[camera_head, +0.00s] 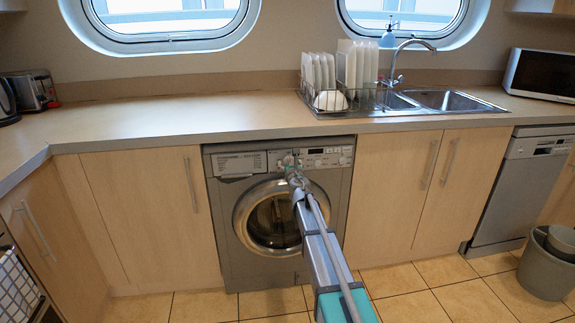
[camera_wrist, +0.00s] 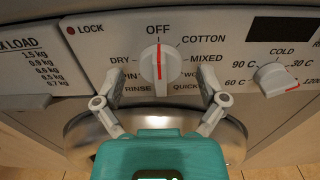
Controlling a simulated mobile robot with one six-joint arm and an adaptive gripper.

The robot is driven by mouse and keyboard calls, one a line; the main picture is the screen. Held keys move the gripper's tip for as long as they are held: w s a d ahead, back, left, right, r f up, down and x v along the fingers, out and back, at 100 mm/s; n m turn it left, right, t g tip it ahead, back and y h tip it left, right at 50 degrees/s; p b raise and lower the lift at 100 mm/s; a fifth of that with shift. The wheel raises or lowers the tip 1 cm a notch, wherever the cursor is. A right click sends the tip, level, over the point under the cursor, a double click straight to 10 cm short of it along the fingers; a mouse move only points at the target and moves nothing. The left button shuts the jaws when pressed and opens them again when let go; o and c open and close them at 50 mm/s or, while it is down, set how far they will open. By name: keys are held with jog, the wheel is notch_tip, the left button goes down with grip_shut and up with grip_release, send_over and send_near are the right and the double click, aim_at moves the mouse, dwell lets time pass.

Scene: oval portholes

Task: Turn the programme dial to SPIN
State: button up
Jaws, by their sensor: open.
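The programme dial (camera_wrist: 157,63) is a white round knob with a raised grip and a red line, in the middle of the wrist view. Its red line stands upright, in line with OFF above it. Around it are COTTON, MIXED, QUICK, RINSE and DRY. The SPIN label (camera_wrist: 136,75), at the dial's lower left, is partly hidden by a finger. My gripper (camera_wrist: 160,82) is open, one finger either side of the dial, with gaps between fingers and knob. In the head view my gripper (camera_head: 297,178) is in front of the washing machine (camera_head: 224,235) and covers the dial area.
A temperature knob (camera_wrist: 273,79) and a dark display (camera_wrist: 283,30) are right of the dial. A LOCK light (camera_wrist: 70,30) is at the upper left. The round door (camera_head: 243,215) is below the panel. The countertop (camera_head: 180,115) overhangs above.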

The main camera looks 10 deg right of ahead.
jog(key=shift+c, duration=0.2)
jog(key=c, duration=1.1)
jog(key=shift+a, duration=0.35)
jog(key=shift+d, duration=0.25)
jog(key=shift+m, duration=0.3)
